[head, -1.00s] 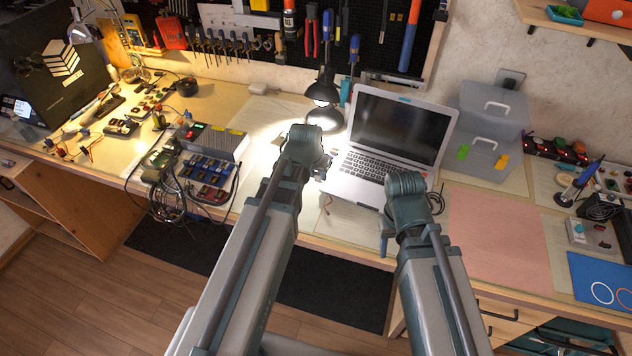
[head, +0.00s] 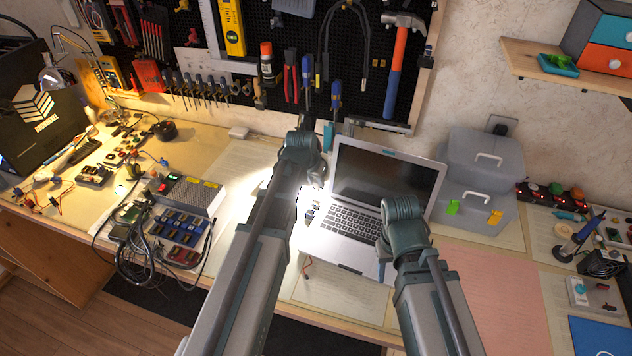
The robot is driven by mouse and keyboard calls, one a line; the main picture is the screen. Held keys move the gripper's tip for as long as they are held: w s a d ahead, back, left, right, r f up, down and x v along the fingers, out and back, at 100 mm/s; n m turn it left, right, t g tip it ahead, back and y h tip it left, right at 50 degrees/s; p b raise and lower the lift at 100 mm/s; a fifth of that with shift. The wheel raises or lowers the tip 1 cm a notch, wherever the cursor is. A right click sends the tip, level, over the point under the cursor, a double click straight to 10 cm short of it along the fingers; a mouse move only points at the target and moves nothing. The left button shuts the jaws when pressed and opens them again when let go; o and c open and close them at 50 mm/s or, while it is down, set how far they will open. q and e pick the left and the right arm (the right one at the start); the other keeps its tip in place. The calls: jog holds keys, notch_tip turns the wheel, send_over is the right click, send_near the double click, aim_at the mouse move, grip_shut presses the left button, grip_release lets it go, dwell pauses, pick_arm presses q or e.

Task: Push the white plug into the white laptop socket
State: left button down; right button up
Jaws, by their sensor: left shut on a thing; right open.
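The open silver laptop (head: 352,252) stands on the workbench, its dark screen (head: 388,180) facing me. My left gripper (head: 317,180) is at the laptop's left side, near the back of the keyboard, pointing down and away. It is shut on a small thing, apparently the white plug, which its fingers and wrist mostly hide. I cannot make out the white socket or whether the plug touches it. My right gripper (head: 383,252) is open and empty over the laptop's right front part.
A white adapter block (head: 239,132) lies left of the laptop. A grey module rack (head: 186,192) with cables stands further left. The pegboard (head: 375,95) with tools rises behind. A pink mat (head: 490,305) is clear.

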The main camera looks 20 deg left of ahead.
pick_arm(q)
jog(key=b, duration=0.5)
send_over(317, 200)
jog(key=s, duration=0.1)
jog(key=shift+s+f, duration=0.2)
jog(key=shift+f, duration=2.4)
pick_arm(e)
jog(key=shift+f, duration=2.65)
pick_arm(q)
jog(key=shift+f+b, duration=0.35)
jog(key=shift+f, duration=0.05)
pick_arm(e)
jog(key=shift+f, duration=0.4)
pick_arm(q)
jog(key=shift+s+f, duration=0.1)
jog(key=shift+f, duration=0.05)
pick_arm(e)
jog(key=shift+s+f, duration=0.1)
jog(key=shift+s, duration=0.05)
